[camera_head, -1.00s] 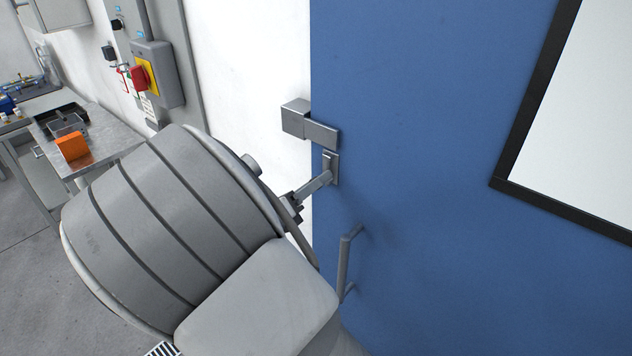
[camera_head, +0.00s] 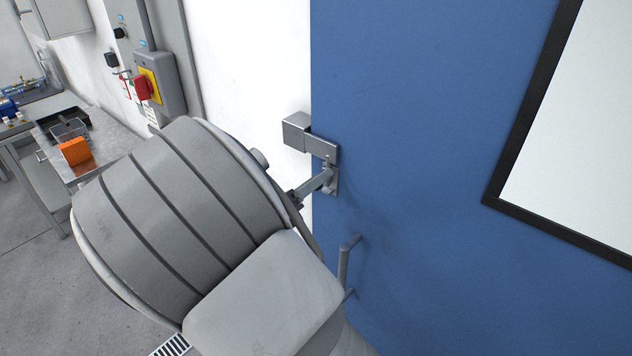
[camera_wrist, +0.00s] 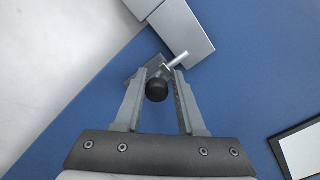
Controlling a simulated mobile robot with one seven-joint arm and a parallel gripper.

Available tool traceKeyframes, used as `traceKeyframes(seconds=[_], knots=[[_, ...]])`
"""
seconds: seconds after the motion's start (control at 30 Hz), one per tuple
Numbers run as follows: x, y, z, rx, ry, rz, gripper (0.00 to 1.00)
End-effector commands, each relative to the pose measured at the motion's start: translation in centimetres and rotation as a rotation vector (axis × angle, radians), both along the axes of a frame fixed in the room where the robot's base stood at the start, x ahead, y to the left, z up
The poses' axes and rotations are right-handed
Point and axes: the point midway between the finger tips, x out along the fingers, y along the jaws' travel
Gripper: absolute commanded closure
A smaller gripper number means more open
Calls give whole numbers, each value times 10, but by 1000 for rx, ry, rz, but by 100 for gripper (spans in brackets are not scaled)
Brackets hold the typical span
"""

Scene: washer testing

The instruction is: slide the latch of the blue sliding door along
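The blue sliding door (camera_head: 420,110) fills the right of the head view and also shows in the wrist view (camera_wrist: 235,105). Its latch is a grey metal piece (camera_head: 333,181) near the door's left edge, just below a bracket. In the wrist view the latch has a round black knob (camera_wrist: 157,90) and a bare metal pin (camera_wrist: 177,61). My gripper (camera_wrist: 160,72) has its fingers apart, one on each side of the knob. Small gaps seem to show beside the knob, and I see no clear grip. In the head view my wrist hides part of the gripper.
A grey box-shaped bracket (camera_head: 297,131) spans from the white wall (camera_head: 250,60) onto the door above the latch. A vertical door handle (camera_head: 344,266) is below. A red switch (camera_head: 143,87) and a bench (camera_head: 110,138) with an orange box (camera_head: 75,151) are left.

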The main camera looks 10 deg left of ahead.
Motion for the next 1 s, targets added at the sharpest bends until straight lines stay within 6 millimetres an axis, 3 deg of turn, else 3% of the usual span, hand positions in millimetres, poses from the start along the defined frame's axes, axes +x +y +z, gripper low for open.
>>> traceKeyframes(seconds=[0.03,0.1,0.13,0.43,0.57,1.0], knots=[[0,0,1,1,-2,-1,53],[0,0,1,1,0,-1,40],[0,0,0,1,0,-1,39],[-1,0,-1,1,4,0,39],[-11,7,-3,3,5,2,39],[-98,59,-3,4,4,4,39]])
